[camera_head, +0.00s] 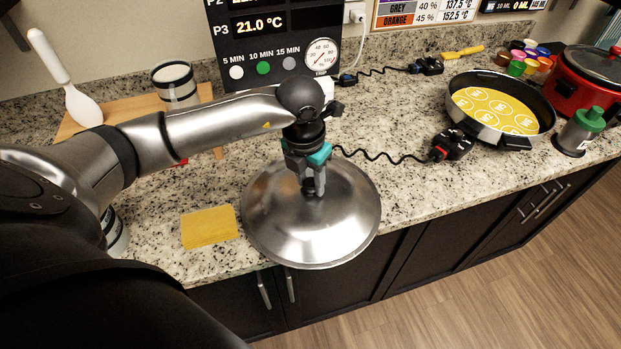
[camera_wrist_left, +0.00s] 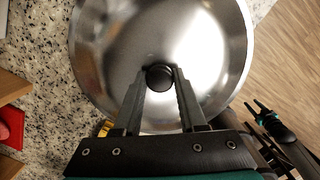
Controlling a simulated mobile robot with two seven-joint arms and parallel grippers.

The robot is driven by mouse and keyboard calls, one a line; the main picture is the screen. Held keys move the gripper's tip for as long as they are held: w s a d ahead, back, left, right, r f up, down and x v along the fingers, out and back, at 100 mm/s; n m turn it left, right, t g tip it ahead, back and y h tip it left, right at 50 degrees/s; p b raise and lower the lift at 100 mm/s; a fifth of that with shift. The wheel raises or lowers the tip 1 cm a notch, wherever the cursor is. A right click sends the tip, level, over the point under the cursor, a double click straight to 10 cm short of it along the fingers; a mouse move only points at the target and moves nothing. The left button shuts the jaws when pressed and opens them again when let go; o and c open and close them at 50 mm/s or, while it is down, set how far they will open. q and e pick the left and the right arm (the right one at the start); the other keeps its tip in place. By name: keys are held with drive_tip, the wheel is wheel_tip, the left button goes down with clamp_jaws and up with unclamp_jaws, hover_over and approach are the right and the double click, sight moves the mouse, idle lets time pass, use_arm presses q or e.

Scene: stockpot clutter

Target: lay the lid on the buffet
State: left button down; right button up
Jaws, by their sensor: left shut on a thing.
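The lid (camera_head: 318,225) is a round, shiny steel dome with a black knob (camera_wrist_left: 159,77) on top. My left gripper (camera_head: 309,180) is shut on this knob, with a finger on each side of it in the left wrist view. The lid is roughly level over the front part of the speckled granite top of the buffet (camera_head: 410,190), and its near rim reaches past the front edge. I cannot tell whether it touches the top. A dark, two-pronged part, apparently my right gripper (camera_wrist_left: 257,107), shows at the right of the left wrist view.
A yellow block (camera_head: 209,227) lies just left of the lid. A wooden board (camera_head: 130,108) with a white spoon and a canister stands behind my left arm. A black pan (camera_head: 500,108), red cooker (camera_head: 590,80) and green-topped bottle (camera_head: 580,130) stand right. Granite between lid and pan is largely clear.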

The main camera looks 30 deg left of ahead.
sight(305, 199)
use_arm(q)
drive_tip(key=shift+f, duration=0.15)
drive_tip(key=shift+c, duration=1.9)
unclamp_jaws()
wheel_tip(305, 199, up, 15)
drive_tip(key=s, duration=0.2)
